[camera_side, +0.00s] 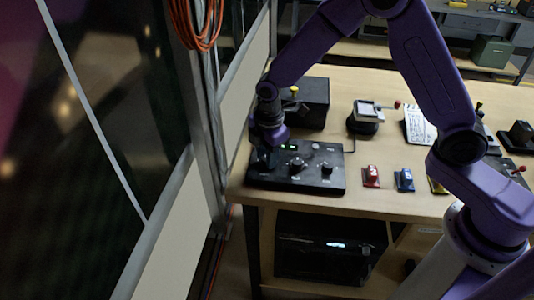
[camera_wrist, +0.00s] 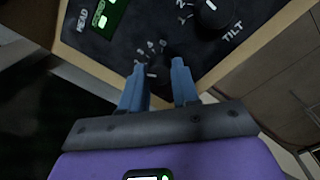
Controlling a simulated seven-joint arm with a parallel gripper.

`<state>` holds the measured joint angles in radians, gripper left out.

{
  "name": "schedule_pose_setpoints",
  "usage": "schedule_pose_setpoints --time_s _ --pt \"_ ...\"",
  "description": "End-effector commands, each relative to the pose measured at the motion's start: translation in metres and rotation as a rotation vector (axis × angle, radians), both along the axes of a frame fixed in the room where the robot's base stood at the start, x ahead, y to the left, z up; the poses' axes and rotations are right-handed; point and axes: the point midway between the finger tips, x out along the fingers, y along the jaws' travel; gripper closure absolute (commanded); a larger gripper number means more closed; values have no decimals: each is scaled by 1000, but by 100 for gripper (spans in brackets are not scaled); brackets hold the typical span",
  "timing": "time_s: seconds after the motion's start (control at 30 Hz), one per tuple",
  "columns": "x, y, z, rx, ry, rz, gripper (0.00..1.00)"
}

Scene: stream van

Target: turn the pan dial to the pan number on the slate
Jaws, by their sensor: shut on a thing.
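The black control panel (camera_side: 318,184) lies at the table's left end, with two green readouts and several dials on top. My gripper (camera_side: 265,160) points down over its left end. In the wrist view my gripper (camera_wrist: 158,66) has its blue fingers on either side of a black dial (camera_wrist: 155,70), shut on it. Some white numbers show around this dial, but its label is hidden and its setting is not legible. The TILT dial (camera_wrist: 212,12) stands free at the upper right. A white written sheet, perhaps the slate (camera_side: 419,126), stands further right; its writing is too small to read.
A black box (camera_side: 306,104) stands behind the panel. A small device (camera_side: 366,117) is at the middle of the table. A red block (camera_side: 371,176) and a blue block (camera_side: 404,180) lie right of the panel. A wall (camera_side: 231,105) rises close on the left.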

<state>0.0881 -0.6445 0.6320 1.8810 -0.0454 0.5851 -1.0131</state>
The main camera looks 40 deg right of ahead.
Motion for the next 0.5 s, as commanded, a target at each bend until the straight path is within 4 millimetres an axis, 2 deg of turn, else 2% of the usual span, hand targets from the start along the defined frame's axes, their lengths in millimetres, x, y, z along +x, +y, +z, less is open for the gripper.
schedule_pose_setpoints --time_s 0.27,0.5 --pt "0 0 0 0 -1 -58 100" --pt "0 1 0 0 -1 -216 100"
